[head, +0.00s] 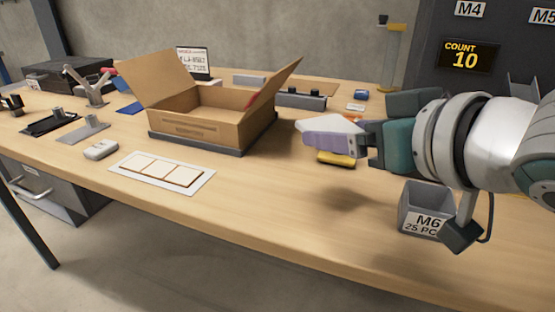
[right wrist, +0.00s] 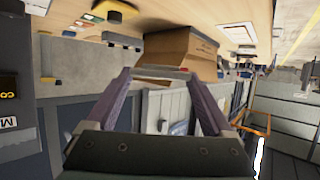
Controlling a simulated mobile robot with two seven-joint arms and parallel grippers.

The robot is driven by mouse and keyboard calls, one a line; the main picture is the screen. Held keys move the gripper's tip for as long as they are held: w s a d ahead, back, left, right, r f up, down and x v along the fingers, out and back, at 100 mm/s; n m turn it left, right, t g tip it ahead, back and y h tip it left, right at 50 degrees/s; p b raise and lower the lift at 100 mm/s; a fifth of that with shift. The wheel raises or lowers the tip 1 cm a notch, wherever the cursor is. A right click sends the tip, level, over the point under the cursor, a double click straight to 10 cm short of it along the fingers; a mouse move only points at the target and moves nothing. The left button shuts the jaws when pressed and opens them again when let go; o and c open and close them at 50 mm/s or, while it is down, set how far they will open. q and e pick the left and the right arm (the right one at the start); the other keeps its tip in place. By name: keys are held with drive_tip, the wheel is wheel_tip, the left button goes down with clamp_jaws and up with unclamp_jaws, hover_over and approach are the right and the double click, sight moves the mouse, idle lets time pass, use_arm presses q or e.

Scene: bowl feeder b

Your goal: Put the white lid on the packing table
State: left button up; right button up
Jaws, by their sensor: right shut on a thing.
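My right gripper (head: 338,136) reaches in from the right over the packing table (head: 270,205), with pale purple fingers. It is shut on a pale, flat piece, which looks like the white lid (head: 325,122), held above the table to the right of the open carton. The fingers hide part of the lid. In the right wrist view, the fingers (right wrist: 162,85) close in on a thin, light edge (right wrist: 160,73) between their tips; most of the piece is hidden there. My left gripper is not in view.
The open cardboard carton (head: 195,112) stands on a dark base. A yellow item (head: 336,159) lies below the gripper. A grey M6 bin (head: 425,208) stands at the right. A white card with tan squares (head: 163,172) lies in front. The front middle tabletop is clear.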

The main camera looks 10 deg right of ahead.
drive_tip(key=b, duration=0.2)
hover_over(333, 216)
wheel_tip(333, 216, down, 7)
drive_tip(key=shift+f, duration=0.1)
drive_tip(key=shift+f+b, duration=0.85)
drive_tip(key=shift+f, duration=1.05)
drive_tip(key=shift+f, duration=0.1)
drive_tip(key=shift+f, duration=0.1)
drive_tip(key=o, duration=1.1)
drive_tip(key=shift+r, duration=0.25)
drive_tip(key=p+v, duration=0.2)
drive_tip(key=v, duration=1)
drive_tip(key=shift+d+p, duration=0.1)
drive_tip(key=shift+p, duration=0.2)
